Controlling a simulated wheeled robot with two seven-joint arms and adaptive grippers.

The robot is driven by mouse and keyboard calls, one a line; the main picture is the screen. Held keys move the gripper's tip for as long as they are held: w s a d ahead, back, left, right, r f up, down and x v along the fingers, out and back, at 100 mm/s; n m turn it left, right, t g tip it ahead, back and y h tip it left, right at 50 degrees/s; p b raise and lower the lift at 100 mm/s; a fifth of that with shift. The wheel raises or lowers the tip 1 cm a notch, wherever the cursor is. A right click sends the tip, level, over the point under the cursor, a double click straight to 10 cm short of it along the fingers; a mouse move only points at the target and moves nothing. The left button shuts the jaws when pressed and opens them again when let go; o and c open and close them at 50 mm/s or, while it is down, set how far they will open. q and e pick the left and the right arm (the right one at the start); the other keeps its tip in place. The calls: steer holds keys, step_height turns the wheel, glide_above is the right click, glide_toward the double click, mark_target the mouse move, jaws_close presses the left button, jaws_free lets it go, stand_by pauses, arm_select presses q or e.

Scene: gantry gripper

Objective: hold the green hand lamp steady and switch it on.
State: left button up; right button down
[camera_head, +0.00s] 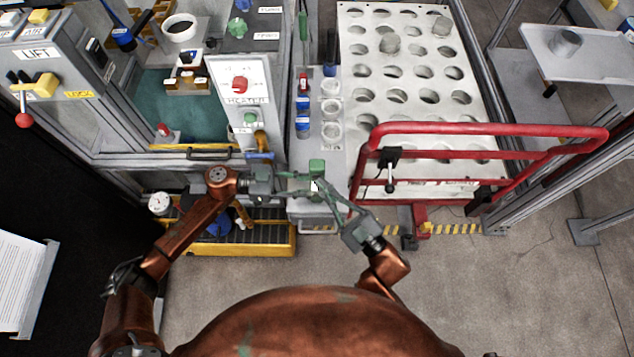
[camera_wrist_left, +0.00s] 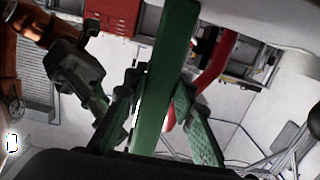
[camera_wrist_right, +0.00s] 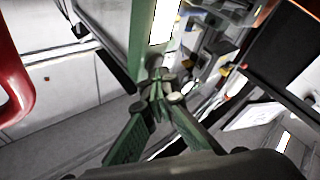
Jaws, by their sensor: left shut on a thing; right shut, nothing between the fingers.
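The green hand lamp (camera_head: 316,166) stands upright near the front end of the narrow grey bench. My left gripper (camera_head: 309,184) comes from the left and is shut on the lamp. In the left wrist view the lamp's long green body (camera_wrist_left: 172,60) runs between the two fingers. My right gripper (camera_head: 322,188) is shut and empty, close to the lamp from the front right. In the right wrist view its fingertips (camera_wrist_right: 156,88) meet just below the lamp (camera_wrist_right: 140,45). A bright white strip shows on the lamp; I cannot tell if it is lit. The switch is not clear.
A red rail frame (camera_head: 480,128) stands right of the bench, before a white perforated panel (camera_head: 408,113). Several small bottles and cups stand farther back on the bench. A yellow tray (camera_head: 270,240) lies low at the left. The floor in front is clear.

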arm_select(q)
steer(key=shift+s, duration=0.1)
stand_by(0.3)
arm_select(e)
steer(key=shift+s, duration=0.35)
steer(key=s, duration=0.6)
stand_by(0.4)
arm_select(q)
steer(key=o, duration=1)
steer(key=shift+o, duration=0.2)
